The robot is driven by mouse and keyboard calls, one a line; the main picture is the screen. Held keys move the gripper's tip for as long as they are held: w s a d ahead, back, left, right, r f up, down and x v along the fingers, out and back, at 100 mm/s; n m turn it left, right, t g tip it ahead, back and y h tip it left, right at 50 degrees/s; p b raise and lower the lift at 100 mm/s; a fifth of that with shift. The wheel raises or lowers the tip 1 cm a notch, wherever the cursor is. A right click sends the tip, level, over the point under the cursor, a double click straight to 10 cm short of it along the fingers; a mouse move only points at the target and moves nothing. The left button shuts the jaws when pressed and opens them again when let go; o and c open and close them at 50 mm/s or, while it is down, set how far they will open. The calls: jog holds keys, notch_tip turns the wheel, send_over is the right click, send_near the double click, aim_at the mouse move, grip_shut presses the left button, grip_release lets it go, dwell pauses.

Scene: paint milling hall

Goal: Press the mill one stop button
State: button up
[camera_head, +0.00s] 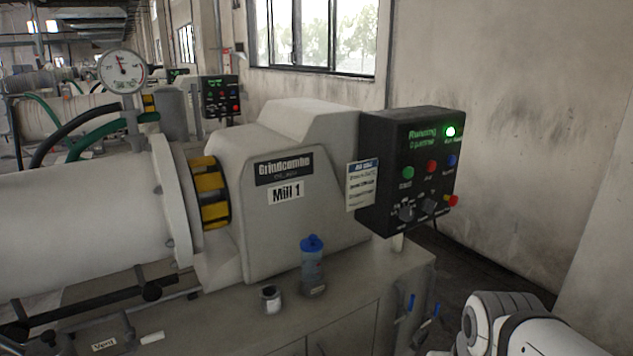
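The Mill 1 housing (290,215) stands in the middle, with a "Mill 1" label. A dark control box (385,150) is fixed at its right side. Its upper display reads "Running" beside a lit green lamp (450,131). Below is a row with a green button (408,173), a red button (431,166) and a blue button (452,160); their small labels are hard to read. Part of my white arm shows at bottom right, below the box; my gripper is not in view.
A blue-lidded bottle (312,268) and a small metal cup (270,299) stand on the bench (225,325). A paper notice (361,185) is left of the box. Another control box (220,96) stands farther back. The space right of the box is clear up to the wall.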

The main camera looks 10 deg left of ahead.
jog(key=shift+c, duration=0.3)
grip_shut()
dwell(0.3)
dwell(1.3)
